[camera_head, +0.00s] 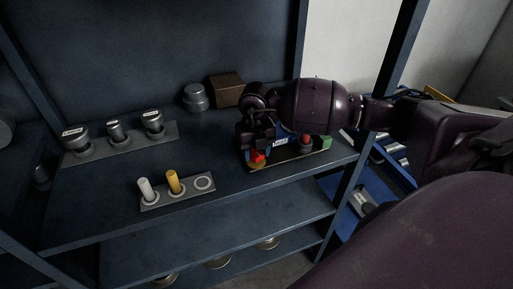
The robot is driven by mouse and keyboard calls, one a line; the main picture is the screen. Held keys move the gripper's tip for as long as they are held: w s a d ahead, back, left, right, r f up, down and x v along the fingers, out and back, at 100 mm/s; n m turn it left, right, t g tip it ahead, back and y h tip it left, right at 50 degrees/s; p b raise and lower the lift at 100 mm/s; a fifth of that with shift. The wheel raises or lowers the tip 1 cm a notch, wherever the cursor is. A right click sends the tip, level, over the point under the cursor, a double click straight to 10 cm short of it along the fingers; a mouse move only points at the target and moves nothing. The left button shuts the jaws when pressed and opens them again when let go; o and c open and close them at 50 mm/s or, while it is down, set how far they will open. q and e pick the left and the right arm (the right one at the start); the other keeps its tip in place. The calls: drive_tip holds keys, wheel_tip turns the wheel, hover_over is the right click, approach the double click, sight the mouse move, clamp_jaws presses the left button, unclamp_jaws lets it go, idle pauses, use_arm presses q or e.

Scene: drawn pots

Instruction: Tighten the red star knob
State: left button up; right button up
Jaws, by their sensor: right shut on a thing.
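The red star knob (257,157) shows as a small red shape at the front left of a thin plate (295,156) on the shelf. My right gripper (255,148) reaches in from the right, points down over this knob and is shut on it. The fingers and wrist hide most of the knob. A second red part (305,140) and a green block (323,142) sit farther right on the same plate. My left gripper is not in view.
A holder plate (176,204) carries a white and a yellow peg, with an empty ring at right. Several labelled grey knobs stand on a strip (100,150) at back left. A grey stepped cylinder (195,98) and brown box (226,90) stand behind. A shelf post (345,195) rises at right.

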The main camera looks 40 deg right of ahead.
drive_tip(key=m+p, duration=0.2)
drive_tip(key=m, duration=0.3)
drive_tip(key=shift+r, duration=0.1)
drive_tip(key=shift+m+p, duration=0.4)
drive_tip(key=shift+m, duration=0.8)
drive_tip(key=shift+w, duration=0.1)
drive_tip(key=o, duration=0.9)
wheel_tip(320, 180, up, 9)
drive_tip(key=shift+r, duration=0.85)
